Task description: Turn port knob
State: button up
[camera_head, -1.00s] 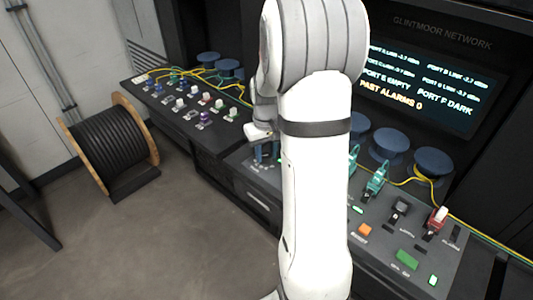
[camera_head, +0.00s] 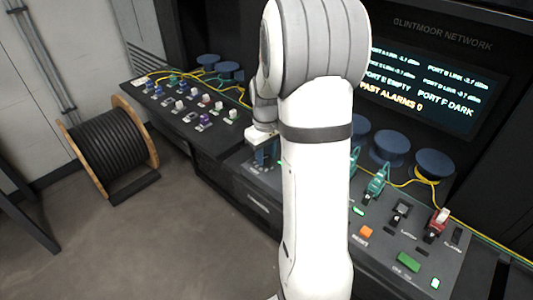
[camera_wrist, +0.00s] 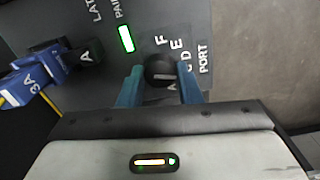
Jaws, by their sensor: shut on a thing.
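The port knob (camera_wrist: 160,69) is a round black dial on the grey panel in the wrist view. Letters including A, D, E and F are printed around it, with the word PORT to its right. My gripper (camera_wrist: 160,88) has its two teal fingers on either side of the knob, shut on it. In the head view my gripper (camera_head: 262,155) is small and mostly hidden behind my white arm at the left part of the panel. The knob is hidden there.
In the wrist view a blue connector (camera_wrist: 40,72) marked 3A sits left of the knob, near a lit green bar (camera_wrist: 126,38). In the head view a screen (camera_head: 425,85) reads PORT F DARK. A cable reel (camera_head: 108,148) stands on the floor at left.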

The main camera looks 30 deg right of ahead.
aim_at(266, 157)
jog(key=o, duration=1)
jog(key=shift+r, duration=0.1)
notch_tip(266, 157, up, 8)
jog(key=shift+f, duration=0.15)
